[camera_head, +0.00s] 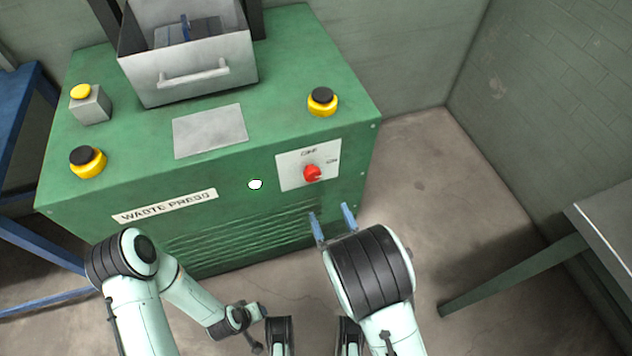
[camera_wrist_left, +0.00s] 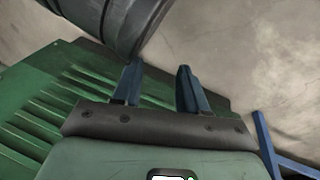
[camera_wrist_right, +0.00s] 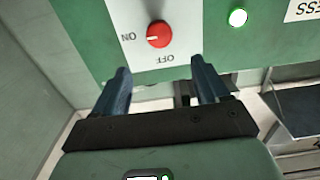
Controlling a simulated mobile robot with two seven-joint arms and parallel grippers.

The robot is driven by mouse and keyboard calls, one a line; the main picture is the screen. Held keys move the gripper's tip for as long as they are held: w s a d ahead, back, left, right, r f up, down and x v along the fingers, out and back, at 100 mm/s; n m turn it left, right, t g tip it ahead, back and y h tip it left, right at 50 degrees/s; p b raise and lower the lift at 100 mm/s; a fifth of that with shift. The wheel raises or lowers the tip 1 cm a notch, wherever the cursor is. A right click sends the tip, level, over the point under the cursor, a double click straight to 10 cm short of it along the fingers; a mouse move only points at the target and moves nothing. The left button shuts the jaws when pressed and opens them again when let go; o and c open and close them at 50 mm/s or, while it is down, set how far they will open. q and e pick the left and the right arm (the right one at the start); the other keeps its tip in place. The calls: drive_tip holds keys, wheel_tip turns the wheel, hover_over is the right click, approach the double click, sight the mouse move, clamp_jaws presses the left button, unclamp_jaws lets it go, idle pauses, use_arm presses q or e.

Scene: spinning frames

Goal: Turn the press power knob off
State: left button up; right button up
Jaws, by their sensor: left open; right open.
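The red power knob (camera_head: 312,173) sits on a white plate (camera_head: 290,170) marked OFF and ON, on the front of the green waste press (camera_head: 75,140). In the right wrist view the knob (camera_wrist_right: 158,34) is upside down and its white mark points toward ON. My right gripper (camera_head: 330,211) is open and empty, below and in front of the knob, apart from it. The knob lies beyond the gap between its fingertips (camera_wrist_right: 160,65). My left gripper shows open and empty in the left wrist view (camera_wrist_left: 158,68), low before the vents; the head view shows little of it.
A lit white lamp (camera_head: 255,184) is left of the plate. Yellow-and-black buttons (camera_head: 322,102) and a metal drawer (camera_head: 190,75) are on top of the press. A table (camera_head: 605,225) stands at right, blue frames (camera_head: 22,110) at left. Floor between press and table is free.

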sight(314, 176)
use_arm(q)
drive_tip(key=shift+g, duration=0.7)
drive_tip(key=s+f, duration=0.1)
drive_tip(key=s+f+b, duration=0.1)
drive_tip(key=s+f, duration=0.1)
drive_tip(key=shift+s+a+f+b, duration=0.1)
drive_tip(key=shift+s+a+b, duration=0.15)
drive_tip(key=shift+s+b, duration=0.15)
use_arm(e)
drive_tip(key=x, duration=1.1)
drive_tip(key=shift+w+a+f, duration=0.1)
drive_tip(key=shift+w, duration=0.1)
drive_tip(key=c, duration=1)
